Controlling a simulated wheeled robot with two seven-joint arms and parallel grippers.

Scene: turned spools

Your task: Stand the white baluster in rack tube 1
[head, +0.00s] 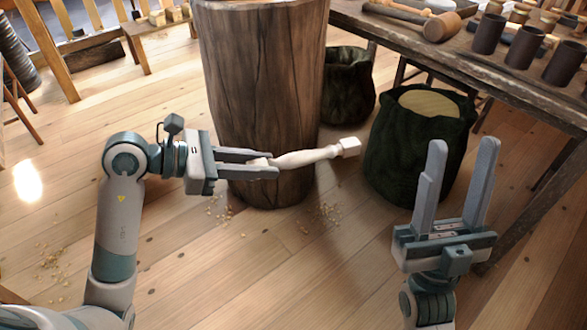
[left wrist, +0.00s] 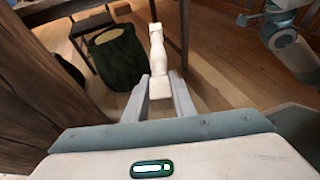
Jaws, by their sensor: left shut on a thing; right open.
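The white baluster (head: 310,157) is a turned spindle with a square block at each end. My left gripper (head: 262,163) is shut on its left end, and the baluster points right, nearly level, in front of the tree-stump block. In the left wrist view the baluster (left wrist: 157,55) extends away from between the fingers (left wrist: 160,90). My right gripper (head: 457,185) is open and empty, fingers pointing up, at the right. Several dark cylindrical tubes (head: 524,47) stand on the workbench at the top right; I cannot tell which one is tube 1.
The large wooden stump (head: 262,80) stands just behind the baluster. Dark sacks (head: 415,150) stand right of it, below the workbench (head: 480,66). A mallet (head: 440,26) lies on the bench. The plank floor at front is open, with some shavings.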

